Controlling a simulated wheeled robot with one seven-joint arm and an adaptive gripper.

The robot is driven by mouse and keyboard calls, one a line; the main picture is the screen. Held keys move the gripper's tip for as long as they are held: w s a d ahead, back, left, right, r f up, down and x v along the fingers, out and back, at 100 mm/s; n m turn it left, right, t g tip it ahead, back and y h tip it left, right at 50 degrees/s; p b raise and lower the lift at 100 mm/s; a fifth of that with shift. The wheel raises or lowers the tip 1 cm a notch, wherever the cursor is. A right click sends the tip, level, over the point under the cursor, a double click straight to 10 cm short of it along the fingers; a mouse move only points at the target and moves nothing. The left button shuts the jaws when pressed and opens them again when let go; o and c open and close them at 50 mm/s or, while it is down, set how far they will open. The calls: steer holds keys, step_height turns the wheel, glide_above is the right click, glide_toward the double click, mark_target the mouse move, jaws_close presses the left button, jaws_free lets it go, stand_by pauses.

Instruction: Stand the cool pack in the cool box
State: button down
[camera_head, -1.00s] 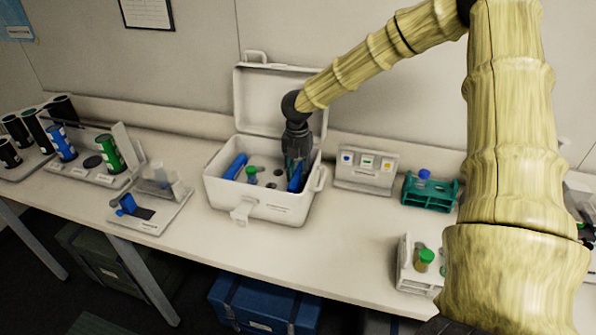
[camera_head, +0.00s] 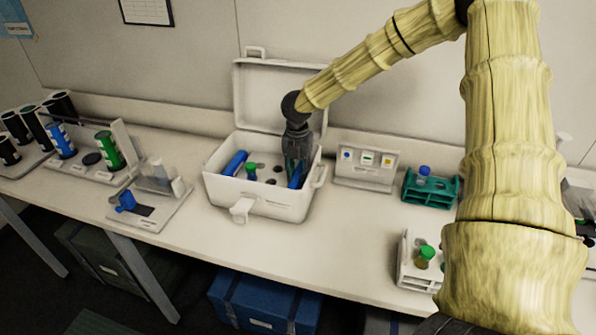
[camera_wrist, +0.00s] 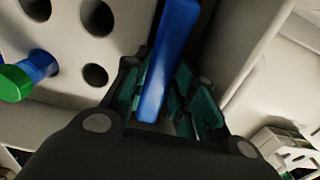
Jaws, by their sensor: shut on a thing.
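The white cool box (camera_head: 262,205) stands on the bench with its lid (camera_head: 262,95) raised at the back. My gripper (camera_head: 296,172) reaches down into the right side of the box. It is shut on a blue cool pack (camera_head: 296,178), which also shows as a long blue slab between the fingers in the wrist view (camera_wrist: 170,60). The pack's lower end is hidden by the fingers and the box wall. Another blue pack (camera_head: 235,164) leans at the left side inside the box. A green-capped tube (camera_head: 251,171) stands in the holed insert between them.
A card holder (camera_head: 364,168) and a green tube rack (camera_head: 430,188) stand right of the box. A white rack (camera_head: 420,262) holds a green-capped tube near the front edge. Left are a small tray stand (camera_head: 150,205) and several canisters (camera_head: 62,141).

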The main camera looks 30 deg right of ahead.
steer(key=c, duration=1.1)
jaws_free()
step_height(320, 180, up, 10)
steer(key=p, duration=0.7)
steer(key=shift+f, duration=0.25)
stand_by(0.5)
steer(key=shift+s+d, duration=0.1)
stand_by(0.4)
